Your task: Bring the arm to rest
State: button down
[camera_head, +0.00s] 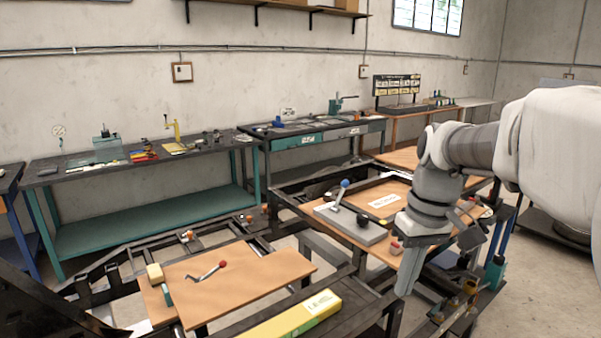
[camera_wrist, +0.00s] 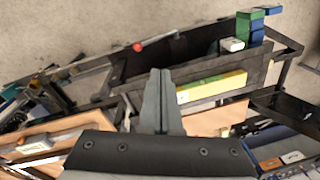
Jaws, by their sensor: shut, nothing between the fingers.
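My gripper (camera_head: 404,278) hangs from my arm at the right of the head view, fingers pointing down. It is over the aisle side of the wooden-topped workstations, in front of the right one. In the wrist view my gripper (camera_wrist: 160,75) shows its two fingers together, with nothing between them. The fingertips appear apart from the things below, though the exact height is hard to tell. My arm hides part of the right workstation in the head view.
A yellow-green box (camera_head: 295,318) lies on a dark stand at the front. A wooden board (camera_head: 240,285) carries a red-knobbed lever (camera_head: 208,271). A grey plate with a blue-knobbed lever (camera_head: 341,196) is left of my gripper. Workbenches line the back wall (camera_head: 150,200).

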jog(key=s+a+m+t, duration=0.1)
jog(key=s+t, duration=0.1)
jog(key=s, duration=0.5)
jog(key=s+a+m+t+h, duration=0.1)
jog(key=s+a+m+t, duration=0.1)
jog(key=s, duration=0.5)
jog(key=shift+s+a+f+t, duration=0.15)
jog(key=shift+s+f+t, duration=0.25)
jog(key=shift+t, duration=0.4)
jog(key=shift+w, duration=0.1)
